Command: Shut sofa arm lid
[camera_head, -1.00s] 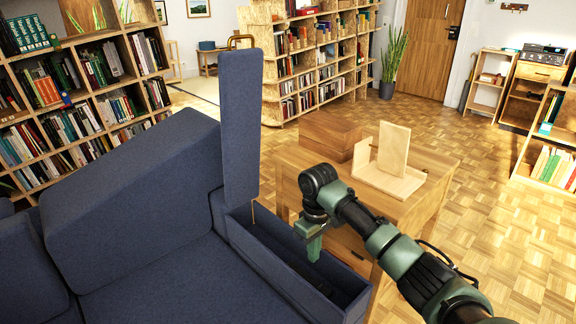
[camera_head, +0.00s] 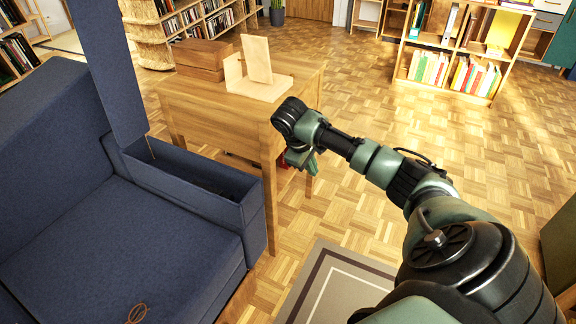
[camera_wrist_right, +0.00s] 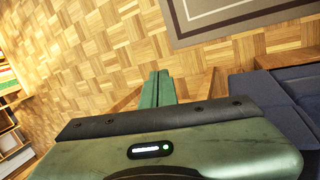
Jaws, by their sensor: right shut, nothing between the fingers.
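The sofa arm lid (camera_head: 103,62) is a blue padded panel standing upright at the back end of the sofa arm. The sofa arm (camera_head: 247,222) is open on top, showing a long dark compartment (camera_head: 190,180). My right gripper (camera_head: 311,168) is shut and empty, to the right of the arm's front end and apart from it, in front of the wooden side table (camera_head: 225,112). In the right wrist view its green fingers (camera_wrist_right: 157,80) are together above the parquet floor. My left gripper is out of view.
The side table holds a wooden box (camera_head: 203,58) and a light wooden stand (camera_head: 257,62). A grey rug (camera_head: 335,288) lies in front of the sofa. Bookshelves (camera_head: 462,50) stand behind, with open parquet floor between.

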